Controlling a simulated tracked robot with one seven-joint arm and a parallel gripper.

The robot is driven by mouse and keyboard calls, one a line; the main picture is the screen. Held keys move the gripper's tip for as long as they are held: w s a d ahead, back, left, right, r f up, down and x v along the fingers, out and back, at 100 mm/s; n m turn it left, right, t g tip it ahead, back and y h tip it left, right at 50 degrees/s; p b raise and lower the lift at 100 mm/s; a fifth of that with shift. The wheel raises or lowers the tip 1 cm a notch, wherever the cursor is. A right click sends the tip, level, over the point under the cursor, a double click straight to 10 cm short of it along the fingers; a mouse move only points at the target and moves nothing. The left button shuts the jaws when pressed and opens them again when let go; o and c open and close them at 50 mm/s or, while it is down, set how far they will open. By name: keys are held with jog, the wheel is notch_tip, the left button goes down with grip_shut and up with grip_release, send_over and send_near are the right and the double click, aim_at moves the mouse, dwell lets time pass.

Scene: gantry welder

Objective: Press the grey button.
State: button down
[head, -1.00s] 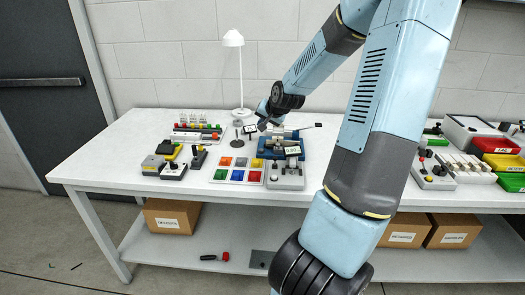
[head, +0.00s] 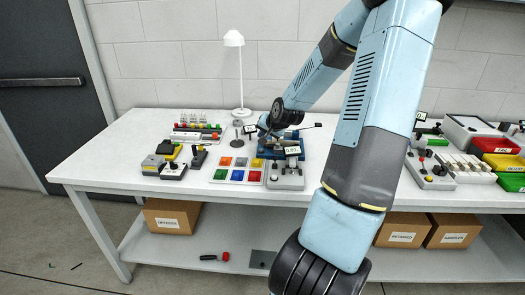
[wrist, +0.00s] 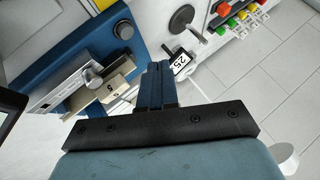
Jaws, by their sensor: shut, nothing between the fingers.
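My gripper (wrist: 156,72) is shut and empty in the wrist view, its blue fingers side by side above the blue machine frame. In the head view my wrist is over the back of the blue gantry machine (head: 272,154); the fingertips are too small to tell there. A round grey knob-like button (wrist: 94,79) sits on the machine left of my fingers in the wrist view. Another round grey piece (wrist: 123,30) is on the blue frame, above and left of the fingertips. I cannot tell which is the grey button. My fingers appear apart from both.
A tag reading 25 (wrist: 181,63) is just right of the fingertips. A panel of coloured squares (head: 216,174) lies left of the machine, with small switch boxes (head: 173,172) farther left. A white lamp (head: 240,80) stands behind. The table's front left is clear.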

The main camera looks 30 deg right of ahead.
aim_at(261, 151)
jog(key=shift+f, duration=1.85)
jog(key=shift+f, duration=0.65)
dwell(1.3)
jog(key=shift+f, duration=0.3)
dwell(0.5)
jog(key=shift+d+r, duration=0.1)
jog(key=shift+r, duration=0.8)
